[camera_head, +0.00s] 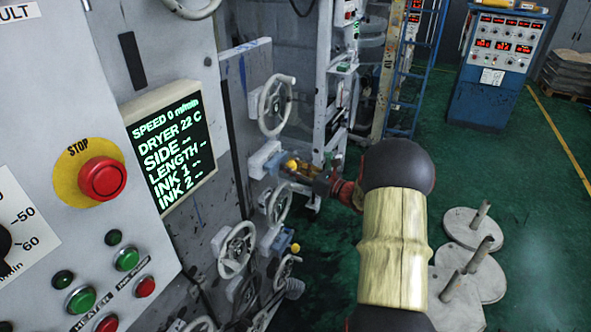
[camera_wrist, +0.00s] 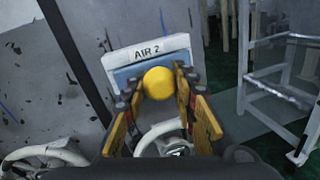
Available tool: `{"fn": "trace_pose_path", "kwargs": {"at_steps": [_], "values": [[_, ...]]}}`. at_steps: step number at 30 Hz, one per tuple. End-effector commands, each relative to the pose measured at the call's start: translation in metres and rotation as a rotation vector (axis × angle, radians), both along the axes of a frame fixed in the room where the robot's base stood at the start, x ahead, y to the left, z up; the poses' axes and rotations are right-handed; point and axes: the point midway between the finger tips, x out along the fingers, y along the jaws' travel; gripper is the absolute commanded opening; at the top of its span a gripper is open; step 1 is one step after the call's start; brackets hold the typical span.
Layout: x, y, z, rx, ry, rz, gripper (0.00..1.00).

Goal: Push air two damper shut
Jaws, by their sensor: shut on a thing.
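The air two damper has a yellow ball knob (camera_wrist: 159,83) in front of a blue slot plate under a white label reading AIR 2 (camera_wrist: 146,53). In the wrist view my gripper (camera_wrist: 158,88) has its yellow-sided fingers on either side of the knob, shut on it. In the head view the knob (camera_head: 291,165) shows at the left of my gripper (camera_head: 300,172), beside the machine's grey wall. The lower part of the damper is hidden behind the fingers and knob.
White handwheels stand above (camera_head: 276,105) and below (camera_head: 237,250) the damper. A second yellow knob (camera_head: 295,247) sits lower down. A red stop button (camera_head: 102,179) and screen (camera_head: 170,145) are at left. Round weights with posts (camera_head: 475,229) lie on the green floor at right.

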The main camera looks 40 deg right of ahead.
Motion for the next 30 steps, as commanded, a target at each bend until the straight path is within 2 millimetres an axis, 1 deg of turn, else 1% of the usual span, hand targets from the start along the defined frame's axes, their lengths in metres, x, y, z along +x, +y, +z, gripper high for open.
{"fn": "trace_pose_path", "kwargs": {"at_steps": [1, 4, 11, 12, 21, 30], "values": [[0.009, 0.004, 0.0, -0.001, -0.002, 0.004, 0.0], [0.019, 0.009, 0.0, 0.0, -0.001, 0.002, 0.0], [0.019, 0.008, 0.0, 0.0, -0.001, 0.0, 0.0], [0.02, 0.008, 0.0, 0.0, -0.001, 0.0, 0.28], [0.019, 0.008, 0.001, 0.0, -0.001, 0.0, 0.45], [0.019, 0.008, 0.001, 0.0, -0.001, 0.0, 0.46]]}}
